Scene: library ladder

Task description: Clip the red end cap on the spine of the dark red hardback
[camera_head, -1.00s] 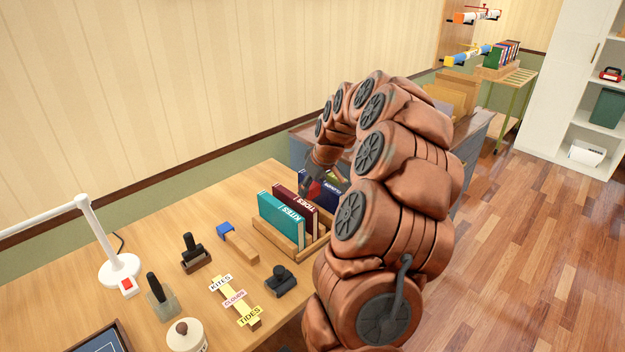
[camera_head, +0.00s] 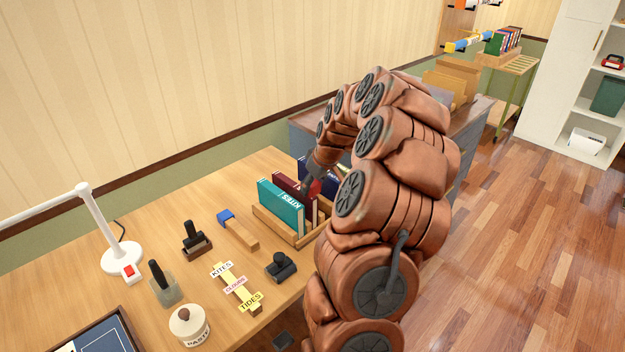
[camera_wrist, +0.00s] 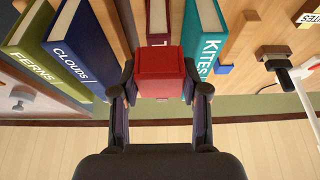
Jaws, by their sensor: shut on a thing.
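The dark red hardback (camera_head: 283,181) stands upright in the wooden book rack (camera_head: 270,226), between a teal book marked KITES (camera_head: 279,208) and a blue book (camera_head: 305,168). My gripper (camera_wrist: 160,82) is shut on the red end cap (camera_wrist: 160,68), a boxy bright red piece between its fingers. In the wrist view the cap lies over the spine end of the dark red hardback and hides most of that spine. I cannot tell whether the cap is around the spine or only in front of it. In the head view my arm partly hides the gripper.
In the wrist view the blue CLOUDS book (camera_wrist: 80,55) and green FERNS book (camera_wrist: 45,50) stand left of the fingers. The desk holds a white lamp (camera_head: 120,256), a paste jar (camera_head: 188,325), stamps and a label strip (camera_head: 236,287). The wall is close behind.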

